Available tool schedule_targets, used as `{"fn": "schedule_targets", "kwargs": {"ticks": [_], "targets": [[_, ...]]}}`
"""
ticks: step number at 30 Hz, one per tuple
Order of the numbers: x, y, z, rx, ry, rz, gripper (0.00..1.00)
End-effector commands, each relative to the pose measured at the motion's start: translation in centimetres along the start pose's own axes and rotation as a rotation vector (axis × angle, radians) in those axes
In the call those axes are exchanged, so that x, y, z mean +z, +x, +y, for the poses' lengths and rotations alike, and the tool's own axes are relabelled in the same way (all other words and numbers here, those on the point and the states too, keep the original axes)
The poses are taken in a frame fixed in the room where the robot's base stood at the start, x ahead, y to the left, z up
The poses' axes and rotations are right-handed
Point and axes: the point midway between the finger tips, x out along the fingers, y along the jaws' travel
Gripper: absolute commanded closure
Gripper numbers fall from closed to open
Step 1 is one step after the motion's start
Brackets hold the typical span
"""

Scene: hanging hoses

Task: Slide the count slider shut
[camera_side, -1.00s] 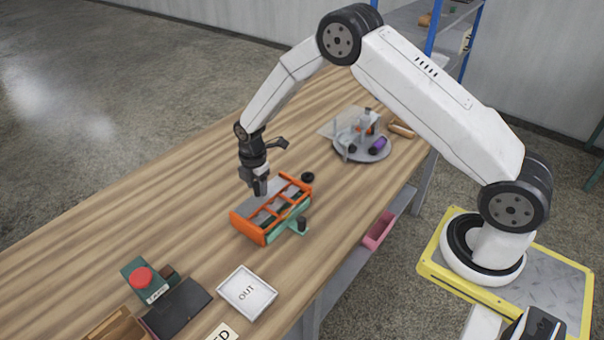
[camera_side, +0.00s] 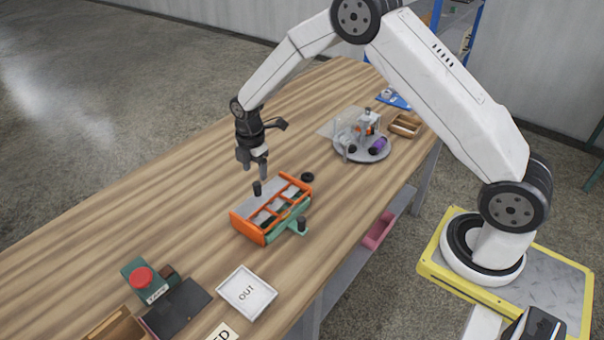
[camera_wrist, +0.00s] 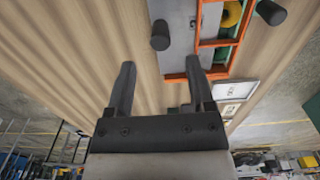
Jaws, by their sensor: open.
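An orange-framed box (camera_side: 236,220) with a teal lower part sits on the wooden table. A grey slide plate (camera_side: 270,190) with an upright black knob (camera_side: 257,188) sticks out of its far-left side. A second black knob (camera_side: 302,223) stands on a teal tab at the near-right side. No label tells which is the count slider. My gripper (camera_side: 252,170) is open and empty, just above the grey plate's knob. In the wrist view, the knob (camera_wrist: 160,35) shows beyond the gap between my fingertips (camera_wrist: 160,64), apart from them. The grey plate (camera_wrist: 177,22) and orange frame (camera_wrist: 214,43) are beside it.
A round grey turntable (camera_side: 362,150) with small parts stands farther back. A white OUT tray (camera_side: 247,292), a red button box (camera_side: 141,279) and a dark flat case (camera_side: 177,308) lie nearer. A loose black round piece (camera_side: 307,177) is beside the box. The table's left side is clear.

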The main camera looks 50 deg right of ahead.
Motion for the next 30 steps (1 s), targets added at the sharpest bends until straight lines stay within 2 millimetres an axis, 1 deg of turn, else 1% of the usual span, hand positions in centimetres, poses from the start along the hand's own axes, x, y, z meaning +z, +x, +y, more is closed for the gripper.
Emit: {"fn": "schedule_targets", "kwargs": {"ticks": [1, 6, 15, 16, 17, 18, 20, 21, 22, 23, 26, 30], "targets": [[0.0, -0.7, 0.0, 0.001, 0.000, 0.000, 0.31], [0.0, -1.8, 0.0, 0.001, 0.000, 0.000, 0.31], [0.0, -2.0, 0.0, -0.001, 0.000, 0.000, 0.31], [0.0, -2.0, 0.0, -0.001, 0.000, 0.000, 0.34], [0.0, -2.0, 0.0, -0.001, 0.000, 0.000, 0.44], [0.0, -2.0, 0.0, -0.001, 0.002, 0.000, 0.57], [0.0, -2.0, 0.0, 0.001, 0.008, 0.000, 0.76], [0.0, -2.0, 0.0, 0.003, 0.018, 0.000, 0.88], [0.0, -2.1, 0.0, 0.005, 0.027, 0.000, 0.98], [0.0, -2.1, 0.1, 0.008, 0.038, 0.000, 1.00], [0.0, -2.2, 0.2, 0.021, 0.100, 0.001, 1.00], [0.0, -2.5, 0.5, 0.052, 0.240, 0.006, 1.00]]}}
